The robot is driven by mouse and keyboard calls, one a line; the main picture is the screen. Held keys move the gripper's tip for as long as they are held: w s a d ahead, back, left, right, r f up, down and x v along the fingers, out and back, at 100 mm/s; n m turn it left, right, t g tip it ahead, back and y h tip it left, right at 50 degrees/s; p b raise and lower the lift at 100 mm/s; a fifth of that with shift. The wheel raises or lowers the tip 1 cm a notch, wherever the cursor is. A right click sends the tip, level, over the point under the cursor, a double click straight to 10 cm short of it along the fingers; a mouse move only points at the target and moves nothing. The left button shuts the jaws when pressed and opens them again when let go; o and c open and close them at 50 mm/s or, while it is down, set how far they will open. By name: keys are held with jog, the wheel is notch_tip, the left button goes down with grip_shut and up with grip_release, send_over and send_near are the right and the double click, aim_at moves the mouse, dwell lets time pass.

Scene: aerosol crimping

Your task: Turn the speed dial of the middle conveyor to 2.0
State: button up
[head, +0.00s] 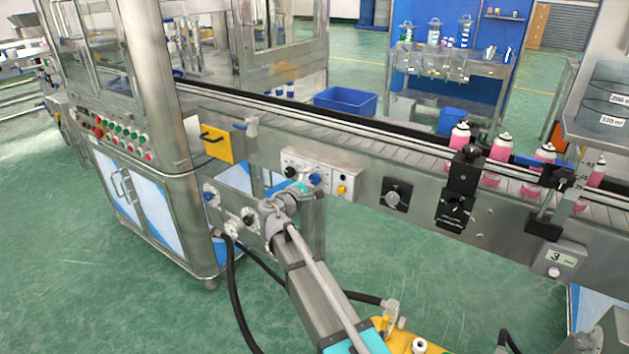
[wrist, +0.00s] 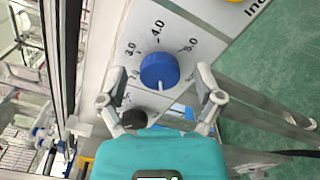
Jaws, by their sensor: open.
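The blue speed dial (wrist: 158,68) sits on a white panel in the wrist view. The marks 3.0, 4.0 and 5.0 read clearly around its far side; smaller marks on its left are hard to read. A pale pointer line shows at the dial's lower edge, facing my gripper. My gripper (wrist: 161,74) is open, with one finger to each side of the dial and visible gaps between. In the head view the blue dial (head: 315,178) is on the conveyor's side panel, just beyond my gripper (head: 301,188), which partly covers that panel.
A black knob (wrist: 133,119) lies near my left finger in the wrist view. A yellow button (head: 341,189) is right of the dial. Another black knob (head: 396,195) and a black clamp (head: 457,205) sit farther right on the conveyor. Pink cans (head: 498,147) stand on the belt.

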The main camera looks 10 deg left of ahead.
jog(key=shift+w+d, duration=0.15)
jog(key=shift+w, duration=0.3)
jog(key=c, duration=1.2)
